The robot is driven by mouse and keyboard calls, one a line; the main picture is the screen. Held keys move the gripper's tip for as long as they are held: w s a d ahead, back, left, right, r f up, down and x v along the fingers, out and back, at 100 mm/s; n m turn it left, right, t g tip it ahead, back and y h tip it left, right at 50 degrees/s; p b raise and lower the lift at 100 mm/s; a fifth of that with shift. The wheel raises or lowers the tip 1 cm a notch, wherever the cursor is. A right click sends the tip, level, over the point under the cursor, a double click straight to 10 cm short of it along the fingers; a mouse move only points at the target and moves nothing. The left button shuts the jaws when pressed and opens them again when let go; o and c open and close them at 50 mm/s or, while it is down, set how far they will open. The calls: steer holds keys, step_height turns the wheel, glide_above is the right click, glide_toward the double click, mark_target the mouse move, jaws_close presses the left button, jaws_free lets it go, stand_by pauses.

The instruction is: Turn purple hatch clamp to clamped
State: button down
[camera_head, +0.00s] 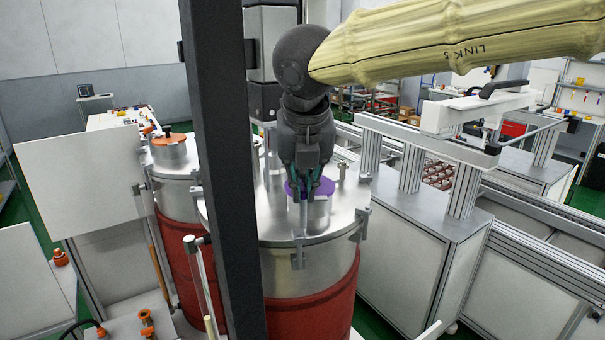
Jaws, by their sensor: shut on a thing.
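The purple hatch clamp (324,187) sits on top of a short silver hatch neck (316,214) on the lid of the nearer drum. My gripper (308,186) points down from above and is shut on the purple clamp, with its fingers at the clamp's near and left parts. The fingers and wrist hide much of the clamp, so I cannot tell its turn angle.
The metal drum lid (267,225) carries several upright fittings around its rim. A dark vertical post (222,150) stands just left of my gripper. A second drum with an orange hatch clamp (168,139) is behind left. A white machine cabinet (425,255) stands at right.

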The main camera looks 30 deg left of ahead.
steer(key=n+p, duration=0.2)
steer(key=n+g+y+p, duration=0.1)
steer(key=p, duration=0.1)
steer(key=shift+w+d+r+n, duration=0.15)
steer(key=shift+r+n, duration=0.2)
steer(key=shift+n, duration=0.05)
steer(key=n+g+p, duration=0.1)
steer(key=n, duration=0.1)
steer(key=shift+w+f+n+y+p, duration=0.1)
steer(key=shift+f+n+y+p, duration=0.05)
steer(key=shift+n+y+p, duration=0.2)
steer(key=n, duration=0.1)
steer(key=n+g, duration=0.1)
steer(key=n, duration=0.1)
steer(key=shift+w+f+n+g, duration=0.15)
steer(key=shift+w+n+g, duration=0.05)
steer(key=shift+n+g, duration=0.1)
steer(key=shift+w+n+g, duration=0.15)
steer(key=shift+n+g, duration=0.65)
steer(key=shift+n, duration=1.45)
steer(key=c, duration=1.5)
jaws_free()
steer(key=shift+c, duration=0.2)
